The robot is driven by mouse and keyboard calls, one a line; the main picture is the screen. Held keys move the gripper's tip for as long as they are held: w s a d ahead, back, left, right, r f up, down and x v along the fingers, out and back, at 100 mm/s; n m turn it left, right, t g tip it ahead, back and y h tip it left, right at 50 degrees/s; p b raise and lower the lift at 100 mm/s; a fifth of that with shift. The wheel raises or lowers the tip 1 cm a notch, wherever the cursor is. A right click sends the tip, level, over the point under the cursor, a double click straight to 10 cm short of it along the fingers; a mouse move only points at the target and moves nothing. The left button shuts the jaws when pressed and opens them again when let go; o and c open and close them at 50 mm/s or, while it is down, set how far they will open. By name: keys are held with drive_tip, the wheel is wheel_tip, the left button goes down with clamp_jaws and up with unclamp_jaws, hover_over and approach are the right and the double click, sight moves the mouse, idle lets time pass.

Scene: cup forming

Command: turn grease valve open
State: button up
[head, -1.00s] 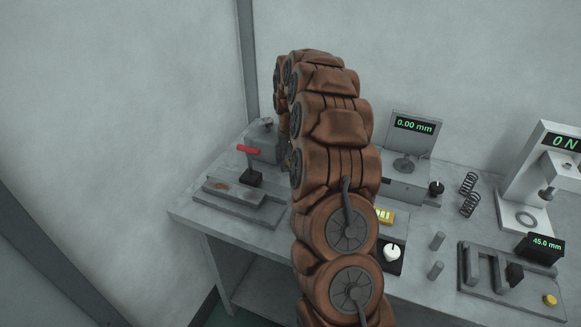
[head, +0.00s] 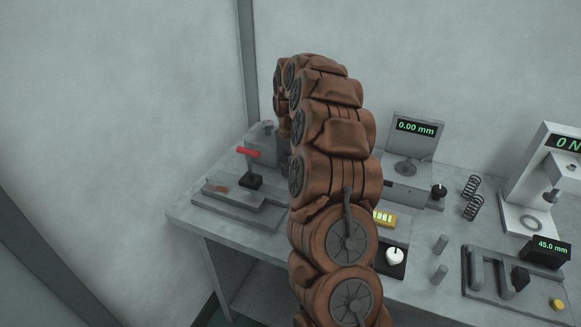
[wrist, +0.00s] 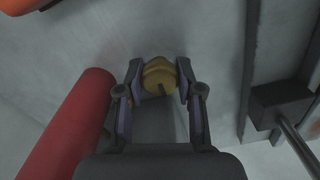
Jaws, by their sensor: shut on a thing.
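A brass-yellow valve knob (wrist: 158,70) shows at the upper middle of the wrist view, with a dark slot or stub on its near side. My gripper (wrist: 160,84) has one finger on each side of the knob and is shut on it. In the head view my brown arm hides the valve and the gripper. The grey press station (head: 264,140) with a red handle (head: 247,152) stands at the left of the bench, beside the far end of my arm.
A large red cylinder (wrist: 72,128) lies close to the left of my gripper in the wrist view. A dark bracket with a rod (wrist: 283,108) is at the right.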

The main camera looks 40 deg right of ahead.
sight(290, 165)
drive_tip(key=shift+n, duration=0.4)
drive_tip(key=o, duration=0.9)
drive_tip(key=shift+r, duration=0.1)
drive_tip(key=shift+r, duration=5.9)
drive_tip(key=shift+a, duration=0.1)
